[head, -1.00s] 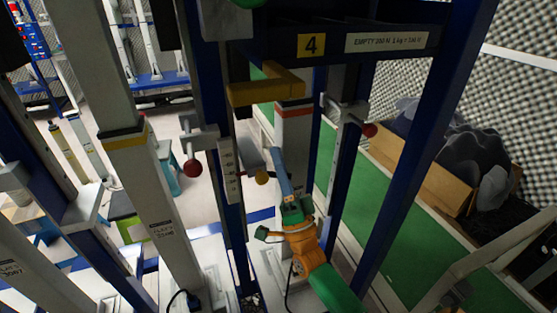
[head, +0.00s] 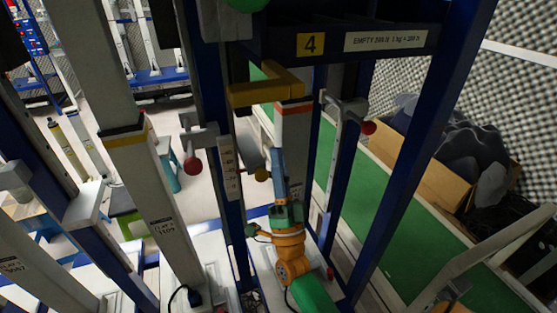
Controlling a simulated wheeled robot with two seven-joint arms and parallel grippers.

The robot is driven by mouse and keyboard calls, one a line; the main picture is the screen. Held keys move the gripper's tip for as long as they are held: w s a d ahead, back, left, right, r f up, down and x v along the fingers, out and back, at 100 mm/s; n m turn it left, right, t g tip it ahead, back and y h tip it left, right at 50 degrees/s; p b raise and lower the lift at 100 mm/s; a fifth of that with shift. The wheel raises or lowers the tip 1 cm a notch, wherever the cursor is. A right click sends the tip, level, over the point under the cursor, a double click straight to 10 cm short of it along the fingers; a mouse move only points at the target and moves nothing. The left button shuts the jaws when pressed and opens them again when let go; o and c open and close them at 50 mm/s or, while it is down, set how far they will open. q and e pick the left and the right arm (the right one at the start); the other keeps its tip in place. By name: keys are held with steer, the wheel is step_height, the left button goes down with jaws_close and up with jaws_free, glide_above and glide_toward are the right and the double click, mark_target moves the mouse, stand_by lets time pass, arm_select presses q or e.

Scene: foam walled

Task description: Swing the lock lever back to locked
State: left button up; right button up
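A grey lever with a yellow knob (head: 262,174) sits in the middle of the head view, low on the rack's front post. I cannot tell for sure that it is the lock lever. Two more levers show, one with a red knob at the left (head: 192,165) and one with a red knob at the right (head: 368,127). My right gripper (head: 276,155), on the orange and green arm, has its blue-grey fingers upright just right of the yellow knob. The fingers overlap edge-on, so their opening and any contact are unclear. My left gripper is out of view.
A yellow bracket (head: 265,90) and a white post with a red band (head: 293,135) stand close behind the fingers. Blue uprights flank the arm. A shelf labelled 4 (head: 311,44) hangs above. A cardboard box (head: 445,190) stands at the right beyond the green strip.

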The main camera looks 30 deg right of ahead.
steer(key=o, duration=0.4)
